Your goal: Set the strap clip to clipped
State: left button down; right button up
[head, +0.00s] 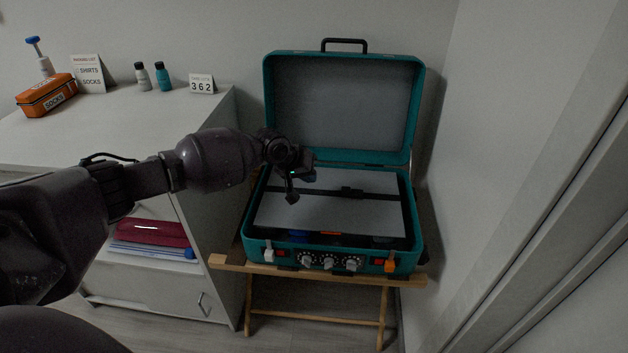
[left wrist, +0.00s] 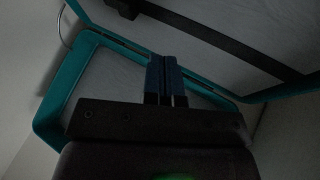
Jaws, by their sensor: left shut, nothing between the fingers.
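The open teal suitcase (head: 400,262) stands on a wooden folding stand, its lid raised. A dark strap (head: 385,195) crosses the pale panel inside its base, with a small black strap clip (head: 350,191) right of the middle. I cannot tell whether the clip's halves are joined. The left wrist view shows the strap (left wrist: 215,40) running diagonally, with a dark block, apparently the clip (left wrist: 122,8), cut by the top edge. My left gripper (head: 291,198) is shut and empty, pointing down over the panel, left of the clip and apart from it. It also shows in the wrist view (left wrist: 167,72).
The raised lid (head: 342,100) stands behind my gripper. A white cabinet (head: 130,125) at left carries an orange case (head: 46,95), signs and two bottles. A wooden stand (head: 318,312) holds the suitcase. A wall closes off the right side. Knobs (head: 330,262) line the suitcase front.

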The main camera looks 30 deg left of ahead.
pick_arm(q)
jog(key=shift+p+v, duration=0.45)
jog(key=shift+v, duration=1.15)
jog(key=shift+a+f, duration=0.1)
jog(key=shift+f, duration=0.05)
